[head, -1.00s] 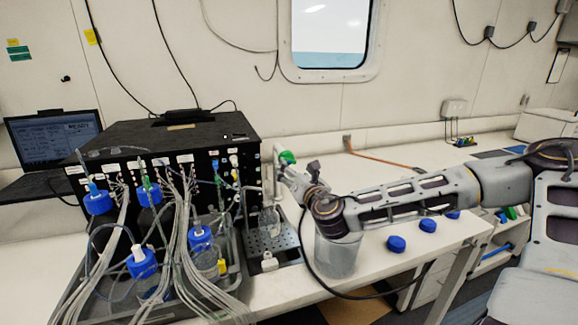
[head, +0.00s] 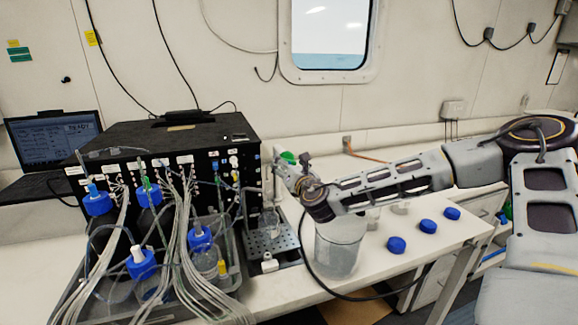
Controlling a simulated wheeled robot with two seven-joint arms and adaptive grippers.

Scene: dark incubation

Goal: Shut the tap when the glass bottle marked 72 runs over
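The tap (head: 288,157) has a green handle and stands at the right end of the black instrument box. My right gripper (head: 284,168) is at the tap, just below and beside the green handle. Its fingers are small and partly hidden, so I cannot tell whether they touch the handle or how far they are open. A small clear glass bottle (head: 268,223) stands on the perforated metal drip tray (head: 272,243) below the tap. I cannot read a number on it or make out its water level. My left gripper is not in view.
A large clear container (head: 338,255) stands on the bench under my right forearm. Several blue caps (head: 397,244) lie to its right. Blue-capped bottles (head: 142,263) and bundled tubes crowd the left tray. A black cable loops along the bench's front edge.

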